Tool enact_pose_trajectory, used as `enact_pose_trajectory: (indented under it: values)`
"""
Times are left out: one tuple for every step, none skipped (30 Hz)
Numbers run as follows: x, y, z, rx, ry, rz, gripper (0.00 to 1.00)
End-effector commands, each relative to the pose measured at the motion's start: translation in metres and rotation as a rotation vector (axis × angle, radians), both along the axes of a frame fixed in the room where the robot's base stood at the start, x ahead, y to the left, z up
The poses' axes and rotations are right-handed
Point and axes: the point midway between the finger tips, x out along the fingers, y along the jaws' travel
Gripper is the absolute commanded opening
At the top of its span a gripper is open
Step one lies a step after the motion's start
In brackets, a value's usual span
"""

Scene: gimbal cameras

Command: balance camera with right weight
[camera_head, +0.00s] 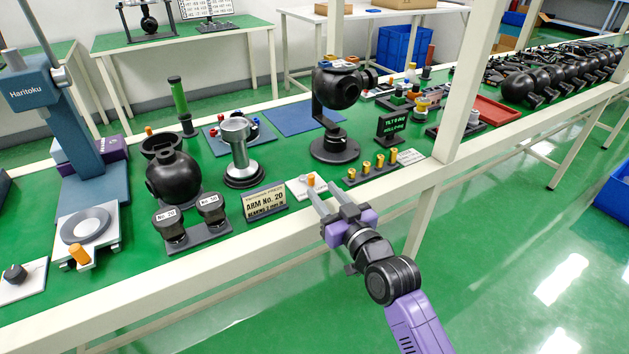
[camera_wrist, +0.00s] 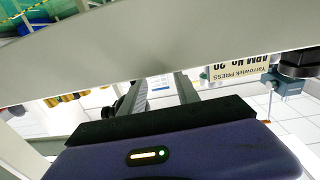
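A black ball-shaped camera (camera_head: 338,88) hangs on a bracket above a round black base in the head view. Its small black display (camera_head: 391,128) stands to its right with green text starting "TILT"; the rest is too small to read surely. Several brass weights (camera_head: 366,167) stand in a row on a dark rack (camera_head: 349,184) in front of the camera. My gripper (camera_head: 317,190) is at the table's front edge, left of the rack, its two fingers apart with nothing seen held between them. In the wrist view my gripper (camera_wrist: 160,82) also shows its fingers apart.
A white plate with an orange knob (camera_head: 311,180) lies just beyond my fingertips. A sign reading "ARM No. 20" (camera_head: 265,201) stands to the left. A white front rail (camera_head: 215,250) and an upright post (camera_head: 457,90) bound the table. A blue mat (camera_head: 290,119) lies behind.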

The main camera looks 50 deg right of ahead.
Motion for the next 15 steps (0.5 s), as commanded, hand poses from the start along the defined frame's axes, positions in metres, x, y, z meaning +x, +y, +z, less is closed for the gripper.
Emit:
enact_pose_trajectory:
  values:
    - [0.009,-0.002,0.0,0.0,-0.003,0.0,0.38]
    - [0.013,-0.004,0.0,0.0,-0.003,0.0,0.38]
    - [0.019,-0.006,0.0,0.0,-0.002,0.0,0.38]
    - [0.023,-0.007,0.0,0.0,-0.002,0.001,0.38]
    - [0.027,-0.009,0.0,0.0,-0.002,0.001,0.38]
    - [0.031,-0.01,0.0,0.001,-0.003,0.001,0.38]
    - [0.035,-0.012,0.0,0.001,-0.003,0.0,0.38]
    - [0.037,-0.013,0.0,0.0,-0.002,0.0,0.38]
    - [0.041,-0.014,0.0,-0.001,-0.002,0.0,0.38]
    - [0.043,-0.015,0.0,-0.001,-0.002,0.0,0.38]
    - [0.045,-0.015,0.0,-0.001,-0.002,0.0,0.38]
    - [0.047,-0.016,0.0,0.0,-0.001,0.0,0.38]
    - [0.048,-0.016,0.0,0.0,-0.001,0.001,0.38]
    - [0.049,-0.017,0.0,0.0,-0.001,0.001,0.38]
    - [0.05,-0.017,0.0,0.0,-0.001,0.001,0.38]
